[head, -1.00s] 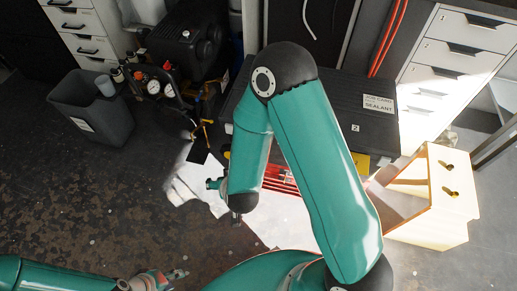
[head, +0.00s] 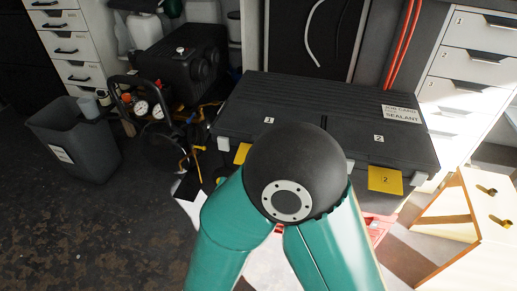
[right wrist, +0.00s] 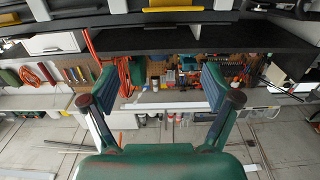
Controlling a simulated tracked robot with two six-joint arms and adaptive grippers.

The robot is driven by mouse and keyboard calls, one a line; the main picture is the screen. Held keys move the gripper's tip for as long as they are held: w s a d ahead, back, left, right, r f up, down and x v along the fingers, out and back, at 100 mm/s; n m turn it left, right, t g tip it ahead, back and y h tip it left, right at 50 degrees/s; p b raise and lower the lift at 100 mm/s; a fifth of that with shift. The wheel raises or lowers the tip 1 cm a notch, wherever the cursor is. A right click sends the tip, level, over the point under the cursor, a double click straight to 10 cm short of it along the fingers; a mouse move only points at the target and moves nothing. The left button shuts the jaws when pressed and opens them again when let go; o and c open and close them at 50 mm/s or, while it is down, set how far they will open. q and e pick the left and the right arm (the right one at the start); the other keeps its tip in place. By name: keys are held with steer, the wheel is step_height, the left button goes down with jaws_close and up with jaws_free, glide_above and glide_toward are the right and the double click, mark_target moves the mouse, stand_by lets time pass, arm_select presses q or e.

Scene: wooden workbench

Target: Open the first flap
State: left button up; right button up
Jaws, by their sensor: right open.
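A wide black case (head: 330,105) stands at the back centre in the head view. Its top has two closed flaps: the first flap (head: 262,105), marked 1, on the left, and the second flap (head: 385,155), marked 2, on the right. A yellow tag (head: 242,153) hangs at the front of the first flap, partly hidden by my right arm's elbow. My right gripper (right wrist: 159,88) is open and empty in the right wrist view. It is hidden in the head view, so its distance from the flap cannot be told. My left gripper is out of view.
A second yellow tag (head: 385,180) hangs below flap 2. A light wooden box (head: 487,225) stands at the right. A grey bin (head: 75,140) and a black machine with gauges (head: 175,75) stand at the left. The dark floor at lower left is clear.

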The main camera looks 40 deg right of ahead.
steer(key=b+x, duration=0.2)
steer(key=x, duration=1.3)
